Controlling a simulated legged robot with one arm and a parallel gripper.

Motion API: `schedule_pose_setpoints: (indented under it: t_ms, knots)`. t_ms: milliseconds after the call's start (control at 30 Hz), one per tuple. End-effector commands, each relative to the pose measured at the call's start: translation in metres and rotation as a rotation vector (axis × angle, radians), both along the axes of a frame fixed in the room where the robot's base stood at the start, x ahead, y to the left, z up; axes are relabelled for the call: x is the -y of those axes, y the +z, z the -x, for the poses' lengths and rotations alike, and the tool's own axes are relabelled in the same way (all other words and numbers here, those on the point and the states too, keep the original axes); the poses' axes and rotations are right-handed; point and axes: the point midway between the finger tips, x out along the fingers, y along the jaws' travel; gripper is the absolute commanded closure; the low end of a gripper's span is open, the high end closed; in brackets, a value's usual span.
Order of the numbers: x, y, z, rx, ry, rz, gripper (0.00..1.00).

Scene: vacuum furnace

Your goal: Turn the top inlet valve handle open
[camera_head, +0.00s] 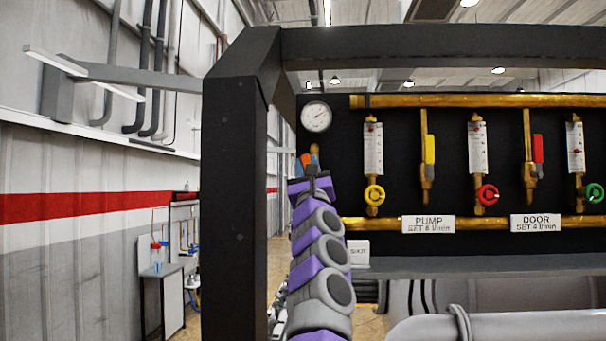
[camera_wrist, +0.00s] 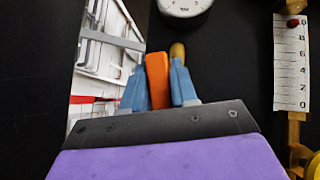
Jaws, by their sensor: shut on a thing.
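The top inlet valve handle (camera_wrist: 158,78) is orange and stands upright between the two blue fingers of my gripper (camera_wrist: 157,68) in the wrist view. The fingers are shut on it, one on each side. A brass fitting (camera_wrist: 178,51) shows just behind the right finger. In the head view the orange handle (camera_head: 306,160) shows at the far left end of the black panel, below the round gauge, with my gripper (camera_head: 310,167) on it. My arm hides the valve body and the pipe below it.
A white round gauge (camera_head: 316,116) sits just above the handle. To the right on the panel are flow meters (camera_head: 373,148), a yellow handle (camera_head: 430,149), a red handle (camera_head: 537,149) and brass pipes (camera_head: 450,101). A black frame post (camera_head: 234,200) stands close to the left.

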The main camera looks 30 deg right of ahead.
Motion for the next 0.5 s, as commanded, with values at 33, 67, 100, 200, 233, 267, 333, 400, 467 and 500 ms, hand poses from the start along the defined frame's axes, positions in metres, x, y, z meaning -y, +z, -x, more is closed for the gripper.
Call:
schedule_pose_setpoints:
  t_ms: [33, 67, 100, 200, 233, 267, 333, 400, 467, 500]
  knots:
    - [-0.002, 0.004, 0.001, 0.019, 0.000, -0.018, 1.00]
    - [-0.001, 0.003, 0.001, 0.028, 0.000, -0.032, 1.00]
    - [0.000, 0.004, 0.002, 0.041, 0.001, -0.054, 1.00]
    - [0.005, 0.006, 0.006, 0.074, 0.001, -0.096, 1.00]
    - [0.005, 0.006, 0.006, 0.081, 0.002, -0.106, 1.00]
    - [0.005, 0.006, 0.006, 0.087, 0.002, -0.116, 1.00]
    - [0.007, 0.005, 0.007, 0.101, 0.005, -0.139, 1.00]
    - [0.010, 0.006, 0.009, 0.113, 0.003, -0.158, 1.00]
    - [0.011, 0.006, 0.010, 0.123, 0.004, -0.171, 1.00]
    - [0.012, 0.006, 0.011, 0.128, 0.003, -0.178, 1.00]
